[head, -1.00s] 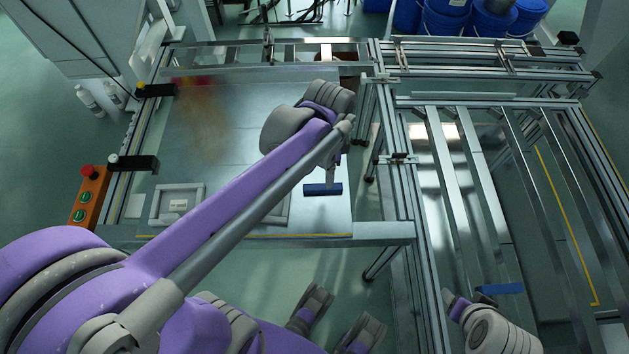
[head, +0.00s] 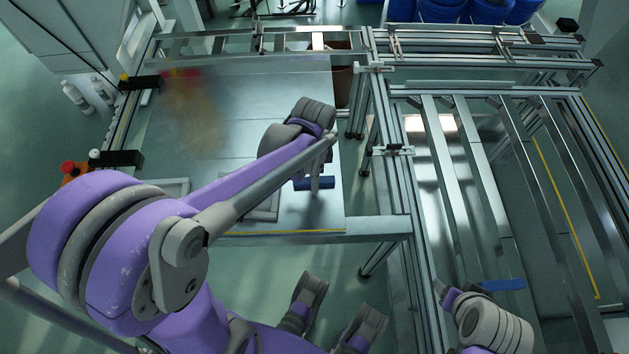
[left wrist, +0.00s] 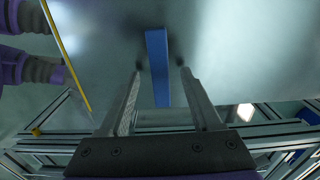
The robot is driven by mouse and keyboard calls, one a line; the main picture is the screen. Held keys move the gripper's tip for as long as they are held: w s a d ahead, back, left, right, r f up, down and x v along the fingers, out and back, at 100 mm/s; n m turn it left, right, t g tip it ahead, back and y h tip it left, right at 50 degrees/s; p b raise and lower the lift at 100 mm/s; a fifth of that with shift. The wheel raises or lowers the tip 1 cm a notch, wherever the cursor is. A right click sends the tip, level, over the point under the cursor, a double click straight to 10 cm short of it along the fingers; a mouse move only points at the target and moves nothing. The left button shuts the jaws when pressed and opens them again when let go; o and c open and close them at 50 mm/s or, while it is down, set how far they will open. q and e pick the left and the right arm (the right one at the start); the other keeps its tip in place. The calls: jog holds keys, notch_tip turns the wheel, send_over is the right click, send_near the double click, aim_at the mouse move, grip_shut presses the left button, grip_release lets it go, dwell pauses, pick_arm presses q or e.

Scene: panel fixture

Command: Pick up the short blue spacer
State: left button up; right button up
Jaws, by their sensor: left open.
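A blue spacer (head: 321,183) lies flat on the grey panel near its front right corner. The left wrist view shows it as a blue bar (left wrist: 157,68) running lengthwise between my fingers. My left gripper (head: 314,180) is just above the panel at the spacer and hides part of it in the head view. In the left wrist view the left gripper (left wrist: 160,67) is open, with a fingertip on each side of the bar and gaps between. Dark shadows sit at the fingertips. My right gripper is at the lower right; its jaws cannot be made out.
Another blue bar (head: 503,285) is near my right arm over the right frame's rails (head: 462,200). A light grey frame piece (head: 263,207) lies left of the spacer, partly behind my left arm. Black clamps (head: 122,158) line the panel's left edge.

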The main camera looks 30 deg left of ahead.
pick_arm(q)
jog(key=shift+f, duration=0.6)
grip_shut()
